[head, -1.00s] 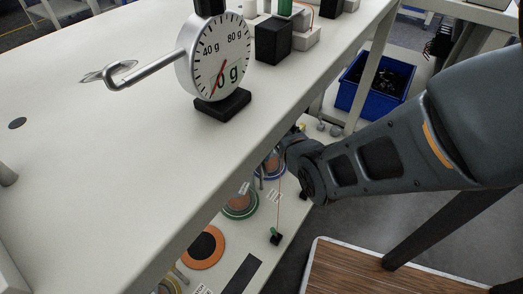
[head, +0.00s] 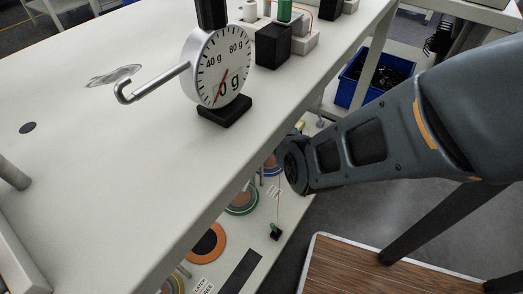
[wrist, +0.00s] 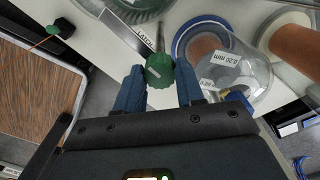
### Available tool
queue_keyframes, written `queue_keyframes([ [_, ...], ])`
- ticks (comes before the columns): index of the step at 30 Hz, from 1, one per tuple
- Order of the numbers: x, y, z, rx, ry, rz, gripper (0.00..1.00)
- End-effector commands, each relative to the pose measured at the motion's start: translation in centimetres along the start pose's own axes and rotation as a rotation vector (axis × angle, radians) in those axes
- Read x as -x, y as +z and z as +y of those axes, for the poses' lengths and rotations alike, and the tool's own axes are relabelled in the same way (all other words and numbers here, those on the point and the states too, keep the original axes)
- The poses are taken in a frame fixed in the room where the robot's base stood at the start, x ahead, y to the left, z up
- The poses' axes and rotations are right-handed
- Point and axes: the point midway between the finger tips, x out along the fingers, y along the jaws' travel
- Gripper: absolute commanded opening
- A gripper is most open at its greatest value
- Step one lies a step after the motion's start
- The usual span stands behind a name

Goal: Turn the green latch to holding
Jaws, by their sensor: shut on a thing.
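The green latch (wrist: 160,71) is a round green knob with a small pale label. In the wrist view it sits between the two blue fingers of my gripper (wrist: 160,82), which is shut on it. A thin grey rod shows right behind the knob. Which way the latch points cannot be told. In the head view my gripper and the latch are hidden behind my arm and the table edge.
A glass jar (wrist: 240,70) with a blue-rimmed coil stands close right of my gripper. A small green-topped black block (wrist: 62,28) with a red line is at the left. The white table (head: 100,170) with a dial gauge (head: 222,68) stands above the lower shelf.

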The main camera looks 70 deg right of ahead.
Motion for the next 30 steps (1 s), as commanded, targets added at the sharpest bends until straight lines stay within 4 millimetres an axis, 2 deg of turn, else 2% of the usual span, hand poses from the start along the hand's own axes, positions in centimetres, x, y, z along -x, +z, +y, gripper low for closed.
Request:
queue_keyframes([
  [19,0.0,-0.18,0.01,-0.052,-0.001,0.003,0.0],
  [20,0.0,-0.19,0.01,-0.052,-0.001,0.003,0.39],
  [27,0.0,-0.1,0.01,-0.05,0.0,0.001,0.62],
  [30,0.0,-0.08,0.01,-0.05,0.0,0.001,0.63],
])
